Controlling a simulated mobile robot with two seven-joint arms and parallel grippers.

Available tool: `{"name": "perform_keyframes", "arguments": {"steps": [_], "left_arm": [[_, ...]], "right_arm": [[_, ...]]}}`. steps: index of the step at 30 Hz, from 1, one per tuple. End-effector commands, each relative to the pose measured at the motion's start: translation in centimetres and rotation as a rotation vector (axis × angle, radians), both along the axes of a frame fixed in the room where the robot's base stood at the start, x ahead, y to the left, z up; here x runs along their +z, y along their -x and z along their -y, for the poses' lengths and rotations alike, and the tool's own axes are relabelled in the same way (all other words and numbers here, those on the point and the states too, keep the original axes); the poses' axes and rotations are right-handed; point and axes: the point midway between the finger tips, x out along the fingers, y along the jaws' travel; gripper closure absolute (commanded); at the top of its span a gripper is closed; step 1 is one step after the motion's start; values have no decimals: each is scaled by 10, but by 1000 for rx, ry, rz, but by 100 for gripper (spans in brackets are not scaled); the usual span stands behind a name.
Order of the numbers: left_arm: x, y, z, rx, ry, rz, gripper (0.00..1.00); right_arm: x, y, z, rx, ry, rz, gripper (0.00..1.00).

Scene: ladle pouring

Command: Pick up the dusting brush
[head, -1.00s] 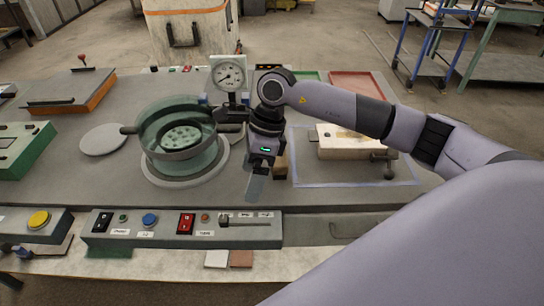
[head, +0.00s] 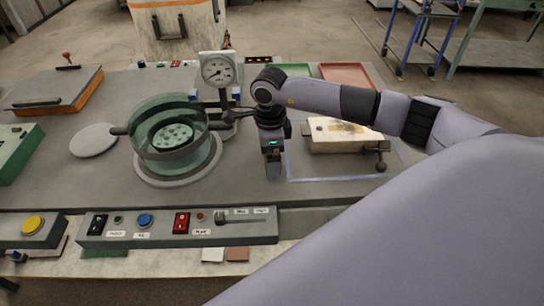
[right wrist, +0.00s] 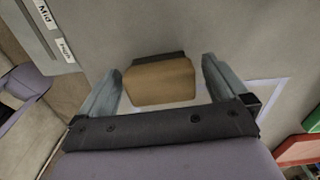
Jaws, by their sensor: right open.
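The dusting brush (right wrist: 158,84) shows in the right wrist view as a tan wooden block with a dark strip along its far edge. My right gripper (right wrist: 160,66) is open, with one finger on each side of the brush and a gap on both sides. In the head view my right gripper (head: 273,172) points down at the table, left of the white block in the blue outline. The gripper hides the brush there. My left gripper is not in view.
A glass vessel (head: 168,146) and a dial gauge (head: 217,72) stand left of my right gripper. A white block (head: 345,133) with a clamp sits to its right. A control panel (head: 180,225) lies along the front edge. Red (head: 346,76) and green trays lie behind.

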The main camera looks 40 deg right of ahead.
Motion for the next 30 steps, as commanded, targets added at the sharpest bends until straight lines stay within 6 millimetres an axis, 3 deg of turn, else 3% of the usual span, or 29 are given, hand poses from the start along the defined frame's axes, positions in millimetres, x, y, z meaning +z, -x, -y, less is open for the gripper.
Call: {"name": "perform_keyframes", "arguments": {"steps": [4,5,9,23,30], "left_arm": [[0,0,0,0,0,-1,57],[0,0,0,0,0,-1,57],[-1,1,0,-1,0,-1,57],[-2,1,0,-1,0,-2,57],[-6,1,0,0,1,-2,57]], "right_arm": [[0,0,0,1,0,0,0],[0,0,0,1,0,0,6],[0,0,0,1,0,0,52],[9,-1,0,0,0,1,53],[50,-2,0,0,-2,7,53]]}}
